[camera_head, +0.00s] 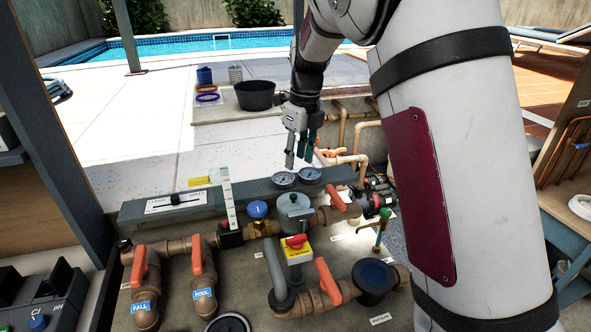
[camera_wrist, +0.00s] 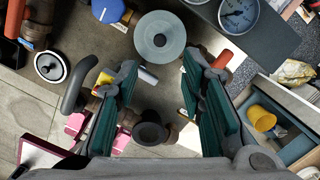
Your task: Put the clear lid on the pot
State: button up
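My gripper (camera_head: 299,150) hangs in the air beyond the pipework, pointing down, with nothing in it. In the wrist view its two fingers (camera_wrist: 168,105) are wide apart. A dark, wide-rimmed pot (camera_head: 374,277) stands on the pit floor at the end of a brown pipe, to the front right of my gripper. A round dark disc with a pale ring (camera_head: 228,323) is cut by the bottom edge of the head view. It may be the clear lid, but I cannot tell. A dark round opening (camera_wrist: 149,134) shows low between my fingers in the wrist view.
Orange-handled valves (camera_head: 203,258) and a grey bent pipe (camera_head: 272,265) crowd the pit. A yellow box with a red knob (camera_head: 297,248), two gauges (camera_head: 283,178) and a grey round-topped unit (camera_head: 293,203) stand near. A black bucket (camera_head: 256,95) sits on the deck behind.

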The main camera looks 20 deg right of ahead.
jog(key=s+r+n+t, duration=0.1)
jog(key=s+r+n, duration=0.5)
jog(key=s+n, duration=0.25)
jog(key=s+r+n+t, duration=0.1)
jog(key=s+r+n, duration=0.4)
jog(key=s+n, duration=0.3)
jog(key=s+f+n+t, duration=0.1)
jog(key=s+n+t, duration=0.1)
jog(key=s+n, duration=1.1)
jog(key=s, duration=0.3)
jog(key=shift+s+a+f+h, duration=0.2)
jog(key=shift+a+f+h, duration=0.15)
jog(key=shift+a+h, duration=0.05)
jog(key=shift+w, duration=0.1)
jog(key=shift+c, duration=0.3)
